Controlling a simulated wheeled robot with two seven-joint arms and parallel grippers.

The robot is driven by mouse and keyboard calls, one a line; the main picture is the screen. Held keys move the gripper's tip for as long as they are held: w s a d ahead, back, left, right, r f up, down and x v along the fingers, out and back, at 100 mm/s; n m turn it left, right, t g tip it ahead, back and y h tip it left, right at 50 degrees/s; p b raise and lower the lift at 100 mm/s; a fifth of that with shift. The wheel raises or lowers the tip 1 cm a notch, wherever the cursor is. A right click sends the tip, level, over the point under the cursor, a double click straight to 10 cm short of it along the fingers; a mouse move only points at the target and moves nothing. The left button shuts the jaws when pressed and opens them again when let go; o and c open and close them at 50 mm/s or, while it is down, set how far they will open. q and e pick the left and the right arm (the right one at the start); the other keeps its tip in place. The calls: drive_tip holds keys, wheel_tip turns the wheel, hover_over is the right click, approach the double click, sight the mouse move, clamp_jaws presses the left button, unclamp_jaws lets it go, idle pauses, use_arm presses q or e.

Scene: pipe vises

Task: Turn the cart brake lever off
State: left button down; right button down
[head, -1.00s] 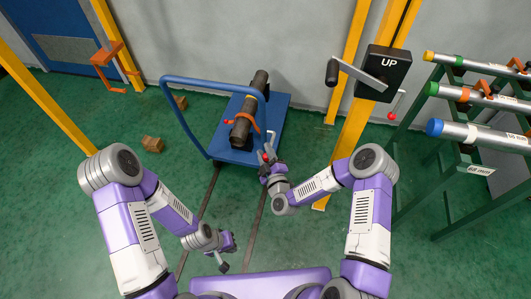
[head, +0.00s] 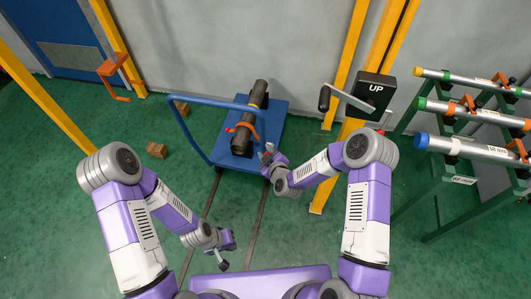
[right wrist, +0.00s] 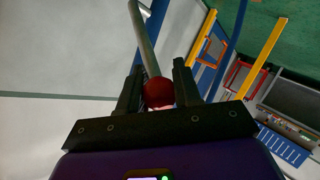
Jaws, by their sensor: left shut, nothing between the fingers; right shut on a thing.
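The blue cart (head: 274,106) stands in the middle of the head view, with a blue push handle and a dark pipe (head: 259,95) lying on its deck. The brake lever (right wrist: 144,42) is a pale grey rod ending in a red ball knob (right wrist: 159,93) in the right wrist view. My right gripper (right wrist: 158,88) is shut on that knob, one dark finger on each side. In the head view my right gripper (head: 267,158) is at the cart's near edge, partly hiding the lever. My left gripper (head: 223,265) is shut and empty, low over the floor, well away from the cart.
A black box marked UP (head: 375,92) with a crank hangs on a yellow post at the right. A green rack (head: 440,190) of capped pipes stands far right. Small brown blocks (head: 156,150) lie on the floor left of the cart. Floor rails run towards me.

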drive_tip(key=shift+w+d+r+m+g+p, duration=0.2)
drive_tip(key=shift+w+r+m+g+p, duration=0.1)
drive_tip(key=shift+w+r+g+p, duration=0.4)
drive_tip(key=shift+s, duration=0.1)
drive_tip(key=c, duration=0.8)
unclamp_jaws()
drive_tip(key=shift+p+v, duration=0.7)
drive_tip(key=shift+v, duration=3.1)
